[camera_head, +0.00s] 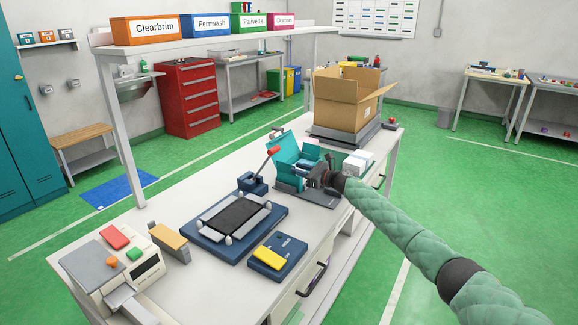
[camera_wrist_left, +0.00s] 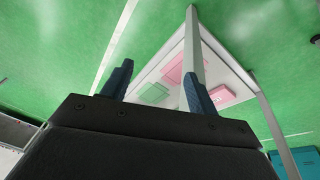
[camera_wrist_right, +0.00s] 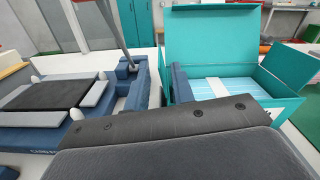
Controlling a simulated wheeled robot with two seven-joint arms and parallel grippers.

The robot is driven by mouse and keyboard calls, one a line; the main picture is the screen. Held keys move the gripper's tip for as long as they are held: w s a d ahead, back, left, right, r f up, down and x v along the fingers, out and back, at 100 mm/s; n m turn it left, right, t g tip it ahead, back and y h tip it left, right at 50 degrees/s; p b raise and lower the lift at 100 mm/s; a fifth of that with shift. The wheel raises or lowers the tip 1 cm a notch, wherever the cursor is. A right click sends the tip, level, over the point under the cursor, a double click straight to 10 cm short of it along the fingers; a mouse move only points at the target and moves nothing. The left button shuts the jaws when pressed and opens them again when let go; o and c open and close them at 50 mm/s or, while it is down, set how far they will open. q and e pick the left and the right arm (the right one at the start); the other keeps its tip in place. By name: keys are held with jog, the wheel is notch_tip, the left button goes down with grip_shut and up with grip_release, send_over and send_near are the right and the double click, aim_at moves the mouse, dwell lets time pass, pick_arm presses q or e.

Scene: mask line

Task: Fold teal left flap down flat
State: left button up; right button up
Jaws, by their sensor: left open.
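The teal box (camera_head: 287,150) stands on the workbench with its lid raised. In the right wrist view the teal box (camera_wrist_right: 212,38) has a tall back panel upright and a right flap (camera_wrist_right: 292,72) sticking up and outward. Light blue striped contents (camera_wrist_right: 222,88) lie inside. I cannot make out the left flap; the fingers cover that side. My left gripper (camera_wrist_left: 157,85) is open and empty, away from the box, outside the head view.
A blue fixture with a black plate (camera_head: 235,215) and a blue pad with a yellow block (camera_head: 270,257) lie left of the box. An open cardboard carton (camera_head: 345,100) stands behind it. A sealing machine (camera_head: 118,265) is at the near left. White packs (camera_head: 357,162) sit right of the box.

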aim_at(289, 166)
pick_arm(q)
jog(key=shift+s+a+r+p, duration=0.25)
jog(key=shift+a+r, duration=0.1)
jog(key=shift+r, duration=0.1)
jog(key=shift+s+a+r+p, duration=0.15)
jog(key=shift+a+r+p, duration=0.05)
jog(key=shift+a+r, duration=0.2)
pick_arm(e)
jog(key=shift+x, duration=2.55)
grip_shut()
